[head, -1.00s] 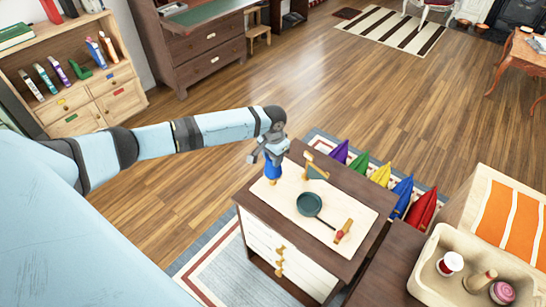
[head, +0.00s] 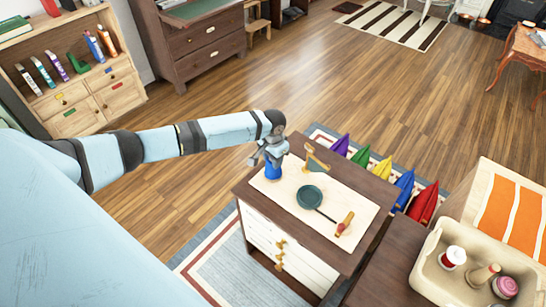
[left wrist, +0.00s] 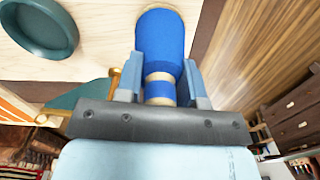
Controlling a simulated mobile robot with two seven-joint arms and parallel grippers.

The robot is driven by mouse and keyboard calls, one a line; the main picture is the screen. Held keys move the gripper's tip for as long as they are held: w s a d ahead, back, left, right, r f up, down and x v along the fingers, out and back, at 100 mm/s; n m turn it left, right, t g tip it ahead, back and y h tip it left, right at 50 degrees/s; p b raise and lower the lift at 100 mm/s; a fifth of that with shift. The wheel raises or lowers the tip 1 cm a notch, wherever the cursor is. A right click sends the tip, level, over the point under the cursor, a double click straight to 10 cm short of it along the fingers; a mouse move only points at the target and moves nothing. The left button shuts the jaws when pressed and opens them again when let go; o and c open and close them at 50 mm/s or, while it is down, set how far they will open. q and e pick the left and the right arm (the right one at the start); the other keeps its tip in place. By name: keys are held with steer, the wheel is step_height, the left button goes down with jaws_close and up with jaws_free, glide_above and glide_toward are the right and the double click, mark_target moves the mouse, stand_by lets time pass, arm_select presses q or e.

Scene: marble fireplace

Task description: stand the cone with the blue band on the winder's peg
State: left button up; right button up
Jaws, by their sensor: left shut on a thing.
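The blue cone (left wrist: 160,45) has a blue band (left wrist: 160,90) between pale strips. It is between the two fingers of my left gripper (left wrist: 160,88), which is shut on it. In the head view the cone (head: 273,169) is upright under my left gripper (head: 270,152), over the left part of the pale top of a small brown cabinet. I cannot tell whether the cone's lower end touches anything. My right gripper is not in view.
A dark green round dish (head: 310,196) and a wooden stand with a green part (head: 316,158) are close by on the cabinet, with a red-tipped wooden piece (head: 345,223). A cream tray (head: 425,262) holds several spool-like things.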

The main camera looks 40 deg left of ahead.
arm_select(q)
steer(key=o, duration=1)
steer(key=shift+o, duration=0.3)
steer(key=shift+r, duration=0.1)
step_height(320, 180, up, 14)
steer(key=shift+f, duration=0.2)
